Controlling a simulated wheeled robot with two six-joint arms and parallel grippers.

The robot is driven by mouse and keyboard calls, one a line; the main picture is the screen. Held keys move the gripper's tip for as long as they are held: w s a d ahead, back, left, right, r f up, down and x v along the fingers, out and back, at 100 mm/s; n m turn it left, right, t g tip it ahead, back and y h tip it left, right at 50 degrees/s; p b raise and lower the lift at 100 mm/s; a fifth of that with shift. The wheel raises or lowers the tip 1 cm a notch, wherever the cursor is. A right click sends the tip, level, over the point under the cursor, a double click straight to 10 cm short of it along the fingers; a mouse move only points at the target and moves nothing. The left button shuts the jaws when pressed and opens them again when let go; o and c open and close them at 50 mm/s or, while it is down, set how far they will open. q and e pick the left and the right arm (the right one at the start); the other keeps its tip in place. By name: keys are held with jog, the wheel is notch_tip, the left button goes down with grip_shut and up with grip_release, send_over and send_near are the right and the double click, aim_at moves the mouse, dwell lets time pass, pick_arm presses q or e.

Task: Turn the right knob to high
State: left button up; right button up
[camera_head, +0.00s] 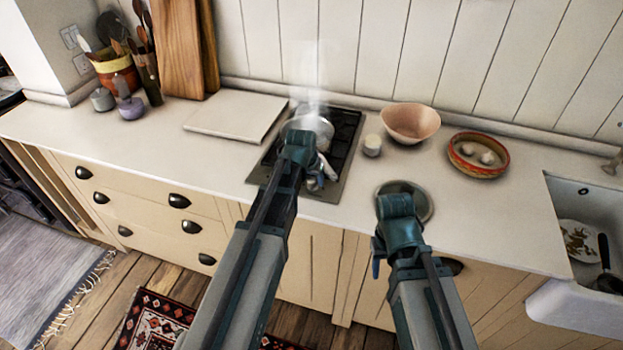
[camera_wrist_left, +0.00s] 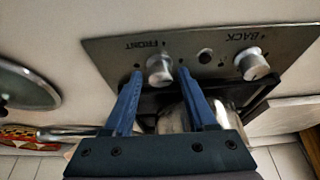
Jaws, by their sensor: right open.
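The stove's control panel (camera_wrist_left: 210,55) carries two silver knobs, and its lettering is upside down in the left wrist view. The knob marked FRONT (camera_wrist_left: 160,69) is the right one as the head camera looks at the stove (camera_head: 345,150). The BACK knob (camera_wrist_left: 251,63) is beside it. My left gripper (camera_wrist_left: 160,78) is open, with one blue fingertip on each side of the FRONT knob; I cannot tell whether they touch it. In the head view my left arm mostly hides the panel. My right gripper (camera_head: 377,262) is open and empty near the counter's front edge.
A steaming pot (camera_head: 311,124) stands on the stove, its handle near my left gripper. A glass lid (camera_head: 420,203), a small white jar (camera_head: 372,145), a pink bowl (camera_head: 410,122) and a red dish (camera_head: 462,165) are to the right. A white board (camera_head: 235,115) lies left.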

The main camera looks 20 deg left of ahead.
pick_arm(q)
jog(key=shift+o, duration=0.5)
jog(key=shift+r, duration=0.1)
jog(key=p+v, duration=1.2)
jog(key=v, duration=0.1)
jog(key=shift+s+r+p, duration=0.2)
jog(key=shift+r+p, duration=0.05)
jog(key=shift+p, duration=0.15)
jog(key=s+d+f+m+g+b, duration=0.1)
jog(key=s+d+f+g+b, duration=0.1)
jog(key=s+d, duration=0.4)
jog(key=s+d+f+m+g+y+b, duration=0.1)
jog(key=s+d+f+b, duration=0.4)
jog(key=s, duration=0.7)
jog(key=d+f+m+g, duration=0.1)
jog(key=d+f, duration=0.1)
jog(key=shift+s+d+g+y, duration=0.25)
jog(key=shift+d+g+y, duration=0.05)
jog(key=shift+g, duration=0.1)
